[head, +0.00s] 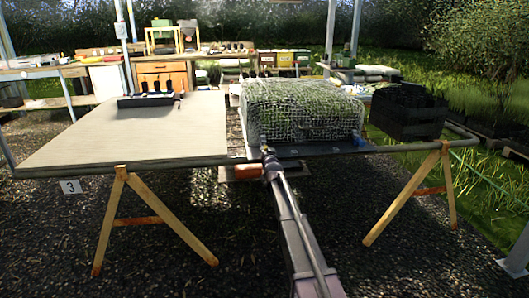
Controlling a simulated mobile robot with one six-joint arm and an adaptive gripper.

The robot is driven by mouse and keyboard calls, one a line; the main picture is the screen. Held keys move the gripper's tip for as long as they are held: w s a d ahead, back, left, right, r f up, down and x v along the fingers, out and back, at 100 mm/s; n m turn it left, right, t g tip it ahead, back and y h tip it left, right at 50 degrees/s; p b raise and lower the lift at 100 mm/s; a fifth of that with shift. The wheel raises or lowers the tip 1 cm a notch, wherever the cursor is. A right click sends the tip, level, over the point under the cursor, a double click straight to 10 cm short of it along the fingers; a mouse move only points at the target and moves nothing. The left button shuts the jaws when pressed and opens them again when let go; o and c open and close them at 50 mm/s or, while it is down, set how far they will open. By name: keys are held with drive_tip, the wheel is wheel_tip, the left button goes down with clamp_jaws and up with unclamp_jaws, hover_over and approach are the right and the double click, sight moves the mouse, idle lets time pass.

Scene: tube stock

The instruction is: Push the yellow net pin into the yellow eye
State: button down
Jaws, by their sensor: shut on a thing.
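My gripper (265,151) is at the front edge of the dark board (338,148), near the front left corner of the netted green block (305,112). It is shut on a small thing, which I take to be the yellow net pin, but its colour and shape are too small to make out. The yellow eye cannot be told apart; the gripper may hide it. A small blue piece (360,141) sits at the board's right end.
A black rack (148,100) with several small upright pieces stands on the pale tabletop (125,135) at left, which is mostly clear. A black crate (407,115) is at right. Wooden trestle legs (108,220) stand below. A stocked bench (165,70) is behind.

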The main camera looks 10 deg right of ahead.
drive_tip(key=shift+w, duration=0.1)
idle(0.3)
drive_tip(key=shift+c, duration=2)
unclamp_jaws()
drive_tip(key=o, duration=0.4)
drive_tip(key=shift+s, duration=0.35)
drive_tip(key=shift+s, duration=0.7)
drive_tip(key=shift+s, duration=0.25)
drive_tip(key=shift+s, duration=2.75)
